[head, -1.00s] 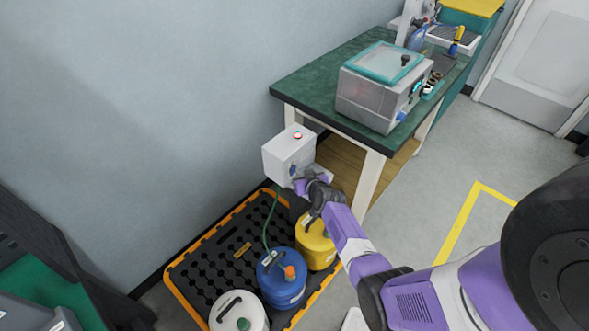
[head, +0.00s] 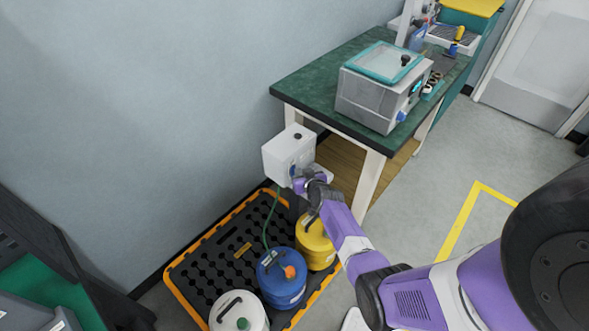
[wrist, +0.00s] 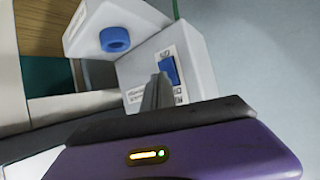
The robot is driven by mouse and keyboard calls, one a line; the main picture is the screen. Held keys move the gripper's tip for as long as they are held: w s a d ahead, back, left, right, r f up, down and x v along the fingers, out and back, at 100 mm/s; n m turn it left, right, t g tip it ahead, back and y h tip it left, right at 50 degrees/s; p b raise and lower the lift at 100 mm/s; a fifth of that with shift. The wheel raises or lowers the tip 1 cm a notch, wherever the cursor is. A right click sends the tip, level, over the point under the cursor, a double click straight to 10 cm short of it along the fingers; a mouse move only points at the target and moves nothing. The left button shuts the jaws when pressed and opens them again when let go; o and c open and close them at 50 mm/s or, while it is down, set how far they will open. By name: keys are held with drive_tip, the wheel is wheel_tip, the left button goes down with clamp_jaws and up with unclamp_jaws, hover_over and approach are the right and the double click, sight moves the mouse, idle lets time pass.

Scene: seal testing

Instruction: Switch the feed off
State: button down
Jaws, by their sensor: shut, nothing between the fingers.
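A blue knob (wrist: 115,39) on a white part is beside the switch. Below stand a blue drum (head: 281,280), a yellow drum (head: 316,245) and a white container (head: 238,313) on the black pallet (head: 215,262). The green bench (head: 320,92) with a grey tester (head: 370,100) is right of the box.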

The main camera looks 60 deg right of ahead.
drive_tip(key=shift+s, duration=0.15)
drive_tip(key=shift+s+a+f+b, duration=0.15)
drive_tip(key=shift+s+b, duration=0.15)
drive_tip(key=shift+s, duration=0.3)
drive_tip(key=shift+s+a+f+b, duration=0.1)
drive_tip(key=shift+s+b, duration=0.15)
drive_tip(key=shift+s, duration=0.2)
drive_tip(key=shift+s+a+f+b, duration=0.1)
drive_tip(key=shift+s+b, duration=0.1)
drive_tip(key=shift+s, duration=0.25)
drive_tip(key=s, duration=0.1)
drive_tip(key=s+b, duration=0.1)
drive_tip(key=s, duration=0.1)
drive_tip(key=shift+a, duration=0.4)
